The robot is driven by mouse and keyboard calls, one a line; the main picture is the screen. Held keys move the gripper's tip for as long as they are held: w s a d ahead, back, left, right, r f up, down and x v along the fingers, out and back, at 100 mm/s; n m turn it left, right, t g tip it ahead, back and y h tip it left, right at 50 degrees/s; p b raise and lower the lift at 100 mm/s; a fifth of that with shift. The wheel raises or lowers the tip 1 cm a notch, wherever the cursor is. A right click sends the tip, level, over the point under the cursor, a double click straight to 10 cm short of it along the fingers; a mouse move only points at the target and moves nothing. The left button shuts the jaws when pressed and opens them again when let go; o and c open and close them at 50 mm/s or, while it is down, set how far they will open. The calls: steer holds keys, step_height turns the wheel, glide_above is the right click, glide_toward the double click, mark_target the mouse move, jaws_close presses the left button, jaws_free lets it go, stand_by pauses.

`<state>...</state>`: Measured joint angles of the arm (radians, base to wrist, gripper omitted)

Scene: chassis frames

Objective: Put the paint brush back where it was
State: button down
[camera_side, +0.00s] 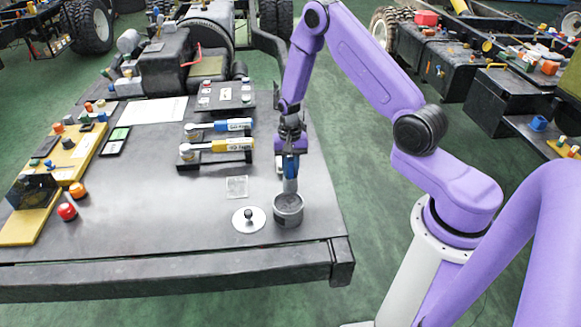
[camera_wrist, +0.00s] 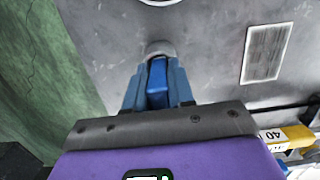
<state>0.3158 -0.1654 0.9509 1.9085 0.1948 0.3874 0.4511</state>
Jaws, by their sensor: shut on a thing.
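The paint brush (camera_side: 290,184) is in my gripper (camera_side: 291,160), pointing down with its grey bristles lowest. In the wrist view, its blue handle (camera_wrist: 157,85) sits between my two fingers (camera_wrist: 157,95), with the grey tip just beyond them. My gripper is shut on it. A round dark grey pot (camera_side: 288,209) stands on the table near the front right corner. In the side view, the brush tip overlaps the pot's back rim; its exact height is unclear. In the wrist view, the tip is apart from a pale curved edge at the top, probably the pot's rim.
A white disc with a black knob (camera_side: 249,219) lies left of the pot. A grey square patch (camera_side: 237,187) is on the table behind it. Blue and yellow torque tools (camera_side: 218,150) lie on a rack further back. The table's right edge (camera_side: 335,190) is close to the pot.

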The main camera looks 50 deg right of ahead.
steer(key=c, duration=1)
jaws_free()
steer(key=shift+f, duration=0.15)
steer(key=shift+o, duration=0.2)
